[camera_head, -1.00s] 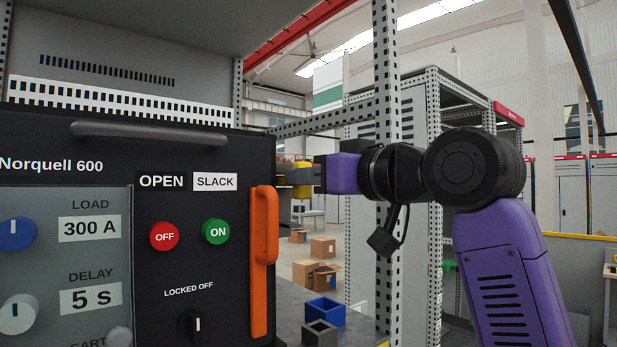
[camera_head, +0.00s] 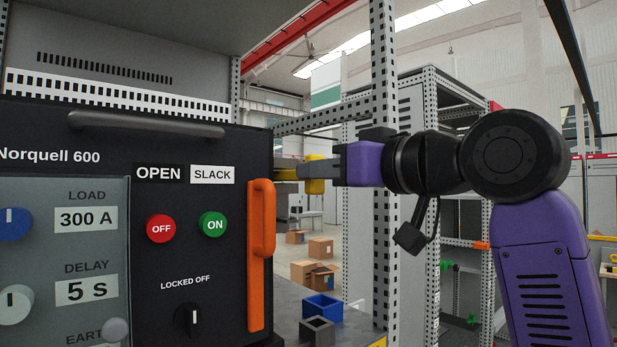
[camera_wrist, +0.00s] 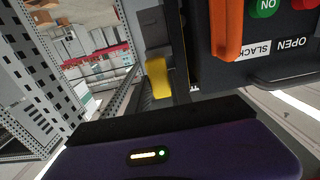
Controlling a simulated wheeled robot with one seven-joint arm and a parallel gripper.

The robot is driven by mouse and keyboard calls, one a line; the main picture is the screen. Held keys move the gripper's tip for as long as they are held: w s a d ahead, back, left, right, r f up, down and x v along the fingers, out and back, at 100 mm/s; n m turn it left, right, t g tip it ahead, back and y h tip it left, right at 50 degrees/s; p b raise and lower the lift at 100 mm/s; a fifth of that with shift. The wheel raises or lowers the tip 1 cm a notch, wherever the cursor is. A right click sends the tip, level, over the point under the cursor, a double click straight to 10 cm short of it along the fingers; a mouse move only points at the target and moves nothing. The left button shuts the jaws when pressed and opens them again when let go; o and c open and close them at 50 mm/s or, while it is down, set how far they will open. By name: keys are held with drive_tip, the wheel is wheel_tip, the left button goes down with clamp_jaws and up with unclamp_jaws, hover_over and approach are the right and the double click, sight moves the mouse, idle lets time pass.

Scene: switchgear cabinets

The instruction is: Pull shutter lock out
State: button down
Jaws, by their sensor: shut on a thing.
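The shutter lock appears as a yellow piece (camera_head: 314,184) just right of the black breaker panel's right edge in the head view. The yellow piece also shows in the wrist view (camera_wrist: 157,80), beside the dark panel side. My gripper (camera_head: 319,168) reaches in from the right and is shut on the yellow piece. The fingertips hide part of it, and I cannot see where the bar's inner end sits.
The black breaker panel (camera_head: 225,285) has an orange handle (camera_head: 257,290) on its right side, close to my gripper. A perforated steel post (camera_head: 384,80) stands behind my wrist. A blue bin (camera_head: 322,307) and a grey bin (camera_head: 317,330) sit below on a grey surface.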

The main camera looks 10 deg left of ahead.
drive_tip(key=shift+s+d+r, duration=0.1)
drive_tip(key=shift+s+d, duration=0.05)
drive_tip(key=shift+d, duration=0.05)
drive_tip(key=c, duration=1.2)
unclamp_jaws()
drive_tip(key=shift+o, duration=0.2)
drive_tip(key=b+v, duration=0.3)
drive_tip(key=v, duration=0.5)
